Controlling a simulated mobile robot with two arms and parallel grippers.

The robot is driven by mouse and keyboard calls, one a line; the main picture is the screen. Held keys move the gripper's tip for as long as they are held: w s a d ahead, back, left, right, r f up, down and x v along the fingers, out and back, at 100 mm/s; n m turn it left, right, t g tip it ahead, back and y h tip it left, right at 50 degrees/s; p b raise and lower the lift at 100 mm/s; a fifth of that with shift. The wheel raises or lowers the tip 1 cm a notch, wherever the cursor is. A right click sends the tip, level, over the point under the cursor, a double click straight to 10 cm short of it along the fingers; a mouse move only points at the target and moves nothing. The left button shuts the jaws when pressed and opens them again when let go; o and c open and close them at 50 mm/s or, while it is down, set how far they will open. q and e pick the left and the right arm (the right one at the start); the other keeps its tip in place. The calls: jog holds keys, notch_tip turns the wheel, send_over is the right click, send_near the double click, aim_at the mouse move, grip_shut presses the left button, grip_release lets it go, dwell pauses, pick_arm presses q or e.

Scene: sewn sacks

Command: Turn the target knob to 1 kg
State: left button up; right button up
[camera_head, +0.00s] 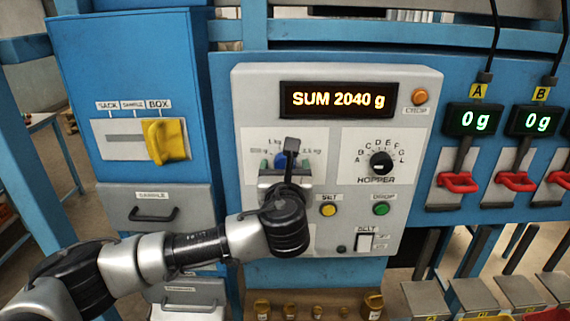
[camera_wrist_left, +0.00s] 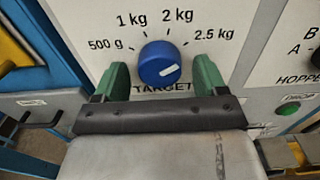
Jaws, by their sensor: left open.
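The blue target knob (camera_wrist_left: 160,62) sits on the white dial plate in the left wrist view, with 500 g, 1 kg, 2 kg and 2.5 kg printed around it. Its white mark points right and slightly up, toward the 2.5 kg side. My left gripper (camera_wrist_left: 162,80) is open, with one green finger on each side of the knob and a visible gap on both sides. In the head view the left gripper (camera_head: 283,166) covers most of the dial, and only a bit of the blue knob (camera_head: 279,160) shows. My right gripper is not in view.
The display (camera_head: 338,99) above reads SUM 2040 g. The black hopper knob (camera_head: 381,163) is right of the target dial. Yellow (camera_head: 328,210) and green (camera_head: 381,209) buttons sit below. A yellow slider handle (camera_head: 164,141) is on the left cabinet. Red levers (camera_head: 458,182) are at right.

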pick_arm(q)
jog(key=shift+c, duration=0.3)
jog(key=c, duration=0.9)
jog(key=shift+o, duration=0.2)
jog(key=shift+d+n+b, duration=0.15)
jog(key=shift+n+b, duration=4.5)
jog(key=shift+n, duration=3.15)
jog(key=shift+r, duration=0.1)
